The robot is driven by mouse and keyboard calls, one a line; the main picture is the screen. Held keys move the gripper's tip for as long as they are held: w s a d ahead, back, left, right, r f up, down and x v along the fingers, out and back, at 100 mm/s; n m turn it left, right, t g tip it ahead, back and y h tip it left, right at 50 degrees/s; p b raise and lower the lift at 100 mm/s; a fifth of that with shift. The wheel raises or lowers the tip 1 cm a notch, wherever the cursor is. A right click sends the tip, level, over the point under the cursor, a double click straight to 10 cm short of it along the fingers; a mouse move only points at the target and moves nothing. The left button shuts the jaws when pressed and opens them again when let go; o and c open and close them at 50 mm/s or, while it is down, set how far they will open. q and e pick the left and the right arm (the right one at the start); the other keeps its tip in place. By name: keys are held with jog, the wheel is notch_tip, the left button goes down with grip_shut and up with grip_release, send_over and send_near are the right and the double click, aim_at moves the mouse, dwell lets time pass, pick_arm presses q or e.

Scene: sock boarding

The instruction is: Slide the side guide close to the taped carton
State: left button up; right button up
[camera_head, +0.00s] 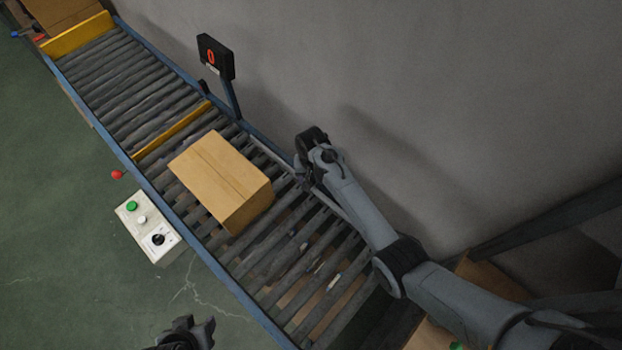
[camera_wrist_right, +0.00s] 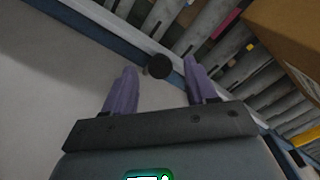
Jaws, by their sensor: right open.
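The taped carton (camera_head: 218,178) lies on the roller conveyor, set at a slight angle, with a tape strip along its top. It also shows at the upper right in the right wrist view (camera_wrist_right: 290,35). The side guide (camera_head: 268,156) is a pale rail along the conveyor's wall side, apart from the carton. In the right wrist view the rail (camera_wrist_right: 115,28) carries a round black knob (camera_wrist_right: 159,67). My right gripper (camera_head: 306,172) is open, with the knob between its purple fingers; contact cannot be told. My left gripper (camera_head: 190,332) is partly cut off at the bottom edge, empty-looking.
A yellow bar (camera_head: 172,131) crosses the rollers behind the carton. A black display (camera_head: 215,57) stands on a post at the wall side. A control box (camera_head: 147,230) with buttons and a dial sits on the near side.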

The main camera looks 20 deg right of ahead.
jog(key=shift+f, duration=0.55)
jog(key=shift+c, duration=0.5)
grip_shut()
